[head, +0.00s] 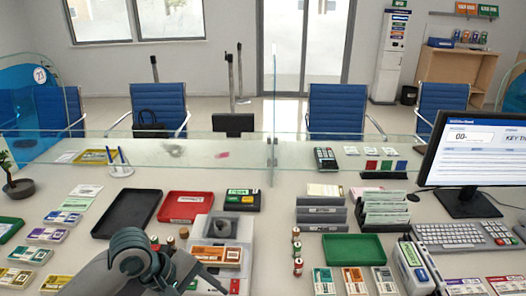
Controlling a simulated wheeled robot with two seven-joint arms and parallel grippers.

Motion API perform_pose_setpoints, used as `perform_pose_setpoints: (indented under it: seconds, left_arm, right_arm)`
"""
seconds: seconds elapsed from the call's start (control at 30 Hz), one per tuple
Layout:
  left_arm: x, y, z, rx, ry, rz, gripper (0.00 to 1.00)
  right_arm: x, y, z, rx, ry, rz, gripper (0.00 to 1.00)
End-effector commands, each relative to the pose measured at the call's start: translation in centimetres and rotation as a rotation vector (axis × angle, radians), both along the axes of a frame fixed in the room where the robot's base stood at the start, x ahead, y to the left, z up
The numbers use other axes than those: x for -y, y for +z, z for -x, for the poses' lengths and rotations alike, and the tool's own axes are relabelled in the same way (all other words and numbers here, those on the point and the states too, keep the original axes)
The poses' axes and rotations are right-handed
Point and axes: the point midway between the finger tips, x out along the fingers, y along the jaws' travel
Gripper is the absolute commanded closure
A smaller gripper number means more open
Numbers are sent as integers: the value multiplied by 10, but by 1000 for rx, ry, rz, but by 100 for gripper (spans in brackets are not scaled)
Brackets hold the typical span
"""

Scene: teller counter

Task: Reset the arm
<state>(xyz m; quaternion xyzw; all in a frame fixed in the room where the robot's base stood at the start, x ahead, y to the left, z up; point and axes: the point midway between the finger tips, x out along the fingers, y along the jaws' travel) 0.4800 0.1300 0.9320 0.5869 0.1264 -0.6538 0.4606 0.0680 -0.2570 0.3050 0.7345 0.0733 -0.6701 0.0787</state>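One grey arm of mine, which I take as the left, comes in at the bottom left of the head view. Its rounded wrist is in front of the grey device. My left gripper (200,280) is small and partly cut off at the lower edge, close to an orange-labelled bundle (216,254) on the device. Whether its fingers are apart or hold anything cannot be made out. My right arm and gripper are not in view.
A black tray (127,213), a red tray (185,205) and a green tray (353,248) lie on the counter. Labelled bundles line the left and front right. A glass screen (200,150) crosses behind. A monitor (470,150) and keyboard (465,235) stand right.

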Motion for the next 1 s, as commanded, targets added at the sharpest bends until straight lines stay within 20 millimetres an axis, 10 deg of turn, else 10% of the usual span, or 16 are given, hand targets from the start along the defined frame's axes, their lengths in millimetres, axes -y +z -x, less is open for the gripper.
perform_pose_setpoints:
  seconds: [0.47,1.0]
  left_arm:
    - [17,-84,57,396,-400,-100,35]
    - [-52,-152,160,510,-763,-474,35]
  right_arm:
    - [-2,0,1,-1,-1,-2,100]
    - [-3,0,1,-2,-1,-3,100]
